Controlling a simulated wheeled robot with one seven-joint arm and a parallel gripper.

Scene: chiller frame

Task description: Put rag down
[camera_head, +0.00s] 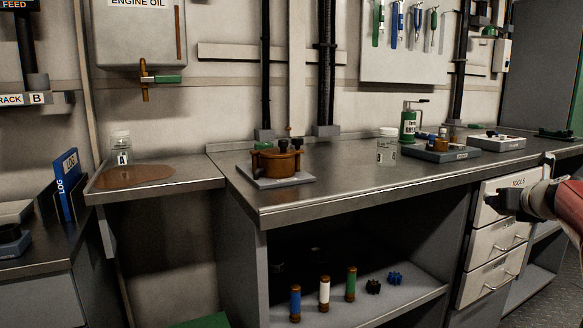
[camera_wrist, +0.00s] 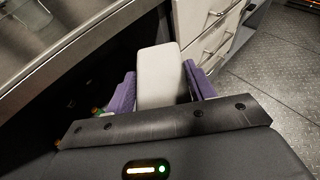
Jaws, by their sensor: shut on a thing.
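My gripper (camera_head: 507,203) shows at the right edge in the head view, in front of the drawer unit and close to the worktop's front edge. In the wrist view its purple fingers (camera_wrist: 160,92) are shut on a pale grey, flat piece with rounded corners, which I take to be the folded rag (camera_wrist: 158,72). The rag points away from my wrist, and its lower end is hidden by the gripper's dark bar. In the head view the rag cannot be made out clearly.
A lower side shelf (camera_head: 205,172) bears a brown puddle (camera_head: 135,177) and a glass jar (camera_head: 121,146). Drawers (camera_head: 490,247) stand below right.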

